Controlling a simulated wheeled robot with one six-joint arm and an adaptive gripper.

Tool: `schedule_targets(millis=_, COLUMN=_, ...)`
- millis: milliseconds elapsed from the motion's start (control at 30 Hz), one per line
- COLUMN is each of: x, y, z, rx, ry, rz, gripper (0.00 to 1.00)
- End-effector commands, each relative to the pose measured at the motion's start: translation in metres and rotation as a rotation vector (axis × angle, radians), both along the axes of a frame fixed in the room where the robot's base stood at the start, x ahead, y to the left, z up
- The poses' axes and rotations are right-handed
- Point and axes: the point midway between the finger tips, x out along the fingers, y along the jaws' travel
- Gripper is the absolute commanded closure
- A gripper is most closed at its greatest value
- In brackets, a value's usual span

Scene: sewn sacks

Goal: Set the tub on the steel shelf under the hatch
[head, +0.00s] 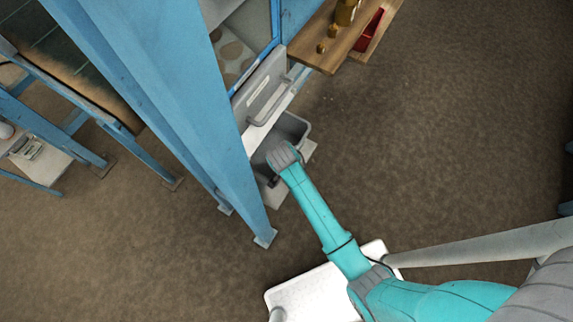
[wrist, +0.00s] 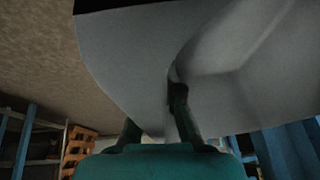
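The grey tub (head: 294,127) is under the hatch in the head view, partly hidden by my wrist. A pale shelf (head: 309,151) shows at its edges, below it. I cannot tell whether the tub touches the shelf. In the wrist view the tub's pale wall (wrist: 125,55) fills the upper part. My gripper (wrist: 155,112) straddles this wall, one finger on the inner face and the other passing behind it, tip hidden. The fingers lean together and look shut on the wall. In the head view the fingers are hidden behind my wrist.
The grey hatch panel (head: 262,98) with a bar handle stands right above the tub. Blue posts (head: 175,95) rise close on the left. A wooden board (head: 325,45) with brass weights and a red thing juts out above. The floor to the right is clear.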

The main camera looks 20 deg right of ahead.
Motion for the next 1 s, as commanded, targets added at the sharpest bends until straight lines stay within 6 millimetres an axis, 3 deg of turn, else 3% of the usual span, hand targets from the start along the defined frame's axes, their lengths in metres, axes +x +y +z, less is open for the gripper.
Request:
schedule_targets(millis=500, x=0.001, y=0.000, z=-0.057, rx=0.000, ry=-0.001, rz=0.000, gripper=1.00)
schedule_targets(millis=933, x=0.001, y=0.000, z=-0.063, rx=0.001, ry=-0.002, rz=0.000, gripper=1.00)
schedule_targets(millis=1000, x=0.000, y=0.000, z=-0.064, rx=0.001, ry=-0.001, rz=0.000, gripper=0.81)
